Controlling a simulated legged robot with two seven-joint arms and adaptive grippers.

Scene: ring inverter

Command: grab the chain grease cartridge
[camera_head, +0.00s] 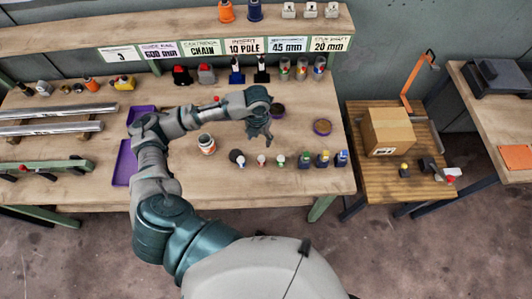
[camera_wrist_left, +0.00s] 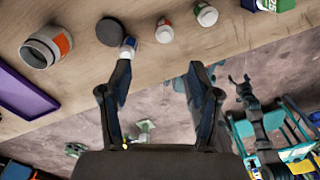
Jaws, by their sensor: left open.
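I cannot tell by label which item is the chain grease cartridge. A shelf sign reading "CARTRIDGE CHAIN" (camera_head: 202,49) hangs above a black-and-red item (camera_head: 181,75) and a grey-and-red item (camera_head: 206,74). Small containers stand in a row near the front edge: a white-and-blue one (camera_wrist_left: 129,46), a white one with red (camera_head: 262,160) and a white one with green (camera_head: 280,160). My left gripper (camera_head: 262,138) is over the bench behind this row. In the wrist view, its fingers (camera_wrist_left: 150,84) are apart with nothing held. My right gripper is not in view.
A purple tray (camera_head: 123,165) and metal bars (camera_head: 55,112) lie left. A carton (camera_head: 388,131) is on the side table.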

